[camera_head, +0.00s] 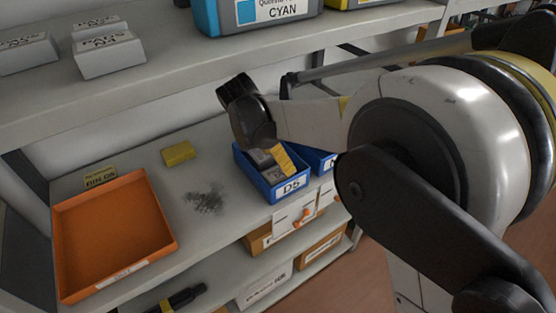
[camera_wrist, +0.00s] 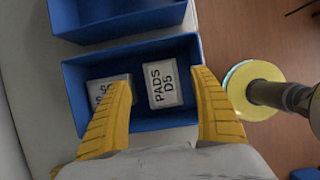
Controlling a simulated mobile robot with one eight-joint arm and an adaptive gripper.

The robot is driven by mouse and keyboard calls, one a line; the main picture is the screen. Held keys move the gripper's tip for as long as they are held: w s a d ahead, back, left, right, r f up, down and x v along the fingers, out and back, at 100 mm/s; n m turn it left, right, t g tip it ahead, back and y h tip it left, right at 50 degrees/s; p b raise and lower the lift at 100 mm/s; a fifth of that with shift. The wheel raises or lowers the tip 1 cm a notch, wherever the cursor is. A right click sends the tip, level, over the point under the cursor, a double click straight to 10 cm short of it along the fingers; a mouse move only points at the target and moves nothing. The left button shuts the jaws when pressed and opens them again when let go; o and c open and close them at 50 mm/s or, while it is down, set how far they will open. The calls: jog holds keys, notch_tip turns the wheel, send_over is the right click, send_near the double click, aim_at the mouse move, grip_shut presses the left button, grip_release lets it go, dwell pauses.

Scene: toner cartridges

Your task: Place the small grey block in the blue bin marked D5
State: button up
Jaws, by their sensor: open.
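The blue bin marked D5 (camera_head: 291,189) stands on the middle shelf; its rim also shows in the wrist view (camera_wrist: 73,92). Inside lie two small pale grey blocks: the right one (camera_wrist: 162,84) reads "PADS D5", and the left one (camera_wrist: 97,92) is partly hidden by a finger. A grey block also shows in the bin in the head view (camera_head: 261,158). My gripper (camera_wrist: 163,78) is open, its yellow fingers reaching over the bin with the right-hand block between their tips. No contact with that block is visible. In the head view a yellow finger shows at the bin.
A second blue bin (camera_wrist: 120,18) stands beside the D5 bin. Grey blocks (camera_head: 110,56) and a cyan cartridge (camera_head: 215,20) sit on the shelf above.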

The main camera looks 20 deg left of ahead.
aim_at(271, 176)
jog(key=r, duration=0.1)
jog(key=s+a+r+p, duration=0.1)
jog(key=s+r, duration=0.1)
jog(key=shift+a, duration=0.3)
jog(key=s+a, duration=0.7)
jog(key=s, duration=0.1)
jog(key=shift+f, duration=0.2)
jog(key=shift+s, duration=0.1)
